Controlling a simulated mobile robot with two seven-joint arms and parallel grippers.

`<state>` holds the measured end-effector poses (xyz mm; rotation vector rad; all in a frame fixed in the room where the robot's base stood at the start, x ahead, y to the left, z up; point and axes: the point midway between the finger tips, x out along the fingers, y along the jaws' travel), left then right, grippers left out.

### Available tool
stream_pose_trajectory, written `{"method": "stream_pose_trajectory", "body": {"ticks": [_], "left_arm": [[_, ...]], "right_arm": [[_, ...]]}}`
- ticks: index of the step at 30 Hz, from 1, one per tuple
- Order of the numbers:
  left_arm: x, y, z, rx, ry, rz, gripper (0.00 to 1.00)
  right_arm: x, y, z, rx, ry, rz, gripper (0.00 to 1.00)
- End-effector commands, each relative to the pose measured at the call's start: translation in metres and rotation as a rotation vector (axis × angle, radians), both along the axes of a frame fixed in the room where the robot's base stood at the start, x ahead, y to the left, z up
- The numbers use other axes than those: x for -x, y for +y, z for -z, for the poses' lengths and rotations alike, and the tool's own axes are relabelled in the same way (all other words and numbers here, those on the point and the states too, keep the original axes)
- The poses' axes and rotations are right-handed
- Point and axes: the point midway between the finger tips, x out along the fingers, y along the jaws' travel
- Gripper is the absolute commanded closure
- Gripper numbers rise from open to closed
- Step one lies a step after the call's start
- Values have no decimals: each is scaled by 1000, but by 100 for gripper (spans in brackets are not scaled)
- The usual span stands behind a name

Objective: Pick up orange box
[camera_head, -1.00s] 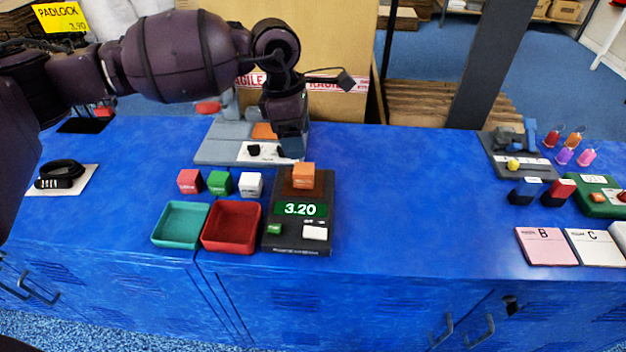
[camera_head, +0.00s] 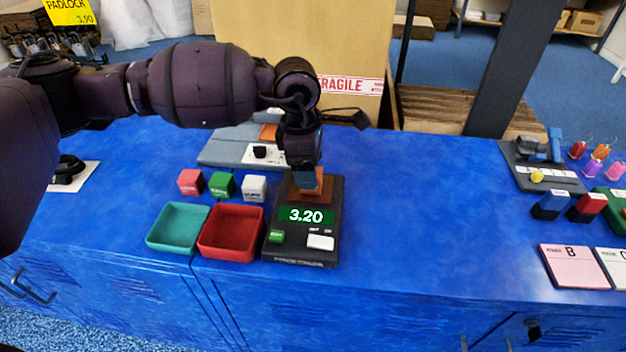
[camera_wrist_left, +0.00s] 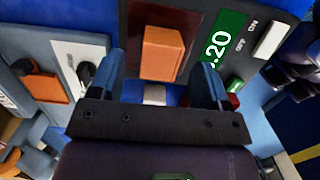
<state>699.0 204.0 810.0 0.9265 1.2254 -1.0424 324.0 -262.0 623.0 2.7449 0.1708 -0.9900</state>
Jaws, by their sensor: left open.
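The orange box (camera_head: 327,184) is a small cube on the brown plate of the black scale (camera_head: 334,222), whose green display reads 3.20. My left gripper (camera_head: 306,180) points down right at the box and partly hides it in the head view. In the left wrist view the orange box (camera_wrist_left: 162,52) lies ahead, between the lines of the two spread fingers (camera_wrist_left: 160,78). The left gripper is open and holds nothing; whether a finger touches the box I cannot tell. My right gripper is not in view.
Red, green and white cubes (camera_head: 221,185) stand left of the scale, behind a teal tray (camera_head: 157,244) and a red tray (camera_head: 203,252). A grey board (camera_head: 222,150) lies behind. The blue counter (camera_head: 420,200) right of the scale is clear.

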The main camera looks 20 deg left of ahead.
Motion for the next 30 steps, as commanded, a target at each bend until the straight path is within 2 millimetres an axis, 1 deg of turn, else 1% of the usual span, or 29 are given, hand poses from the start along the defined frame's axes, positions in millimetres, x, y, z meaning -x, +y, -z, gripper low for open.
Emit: {"method": "stream_pose_trajectory", "body": {"ticks": [1,4,6,9,12,13,24,30], "left_arm": [[1,-2,18,-1,14,2,30],[1,-3,28,-2,11,1,30],[0,-3,31,-1,8,1,30],[0,-4,29,0,3,0,30],[0,-4,28,0,2,0,30],[0,-4,28,0,2,0,31],[0,-3,28,-1,3,0,87],[0,-3,28,-1,3,0,87]], "right_arm": [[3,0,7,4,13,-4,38],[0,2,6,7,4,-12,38],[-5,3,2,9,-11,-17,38],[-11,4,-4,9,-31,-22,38],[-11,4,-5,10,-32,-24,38],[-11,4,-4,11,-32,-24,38],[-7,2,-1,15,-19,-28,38],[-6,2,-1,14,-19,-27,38]]}}
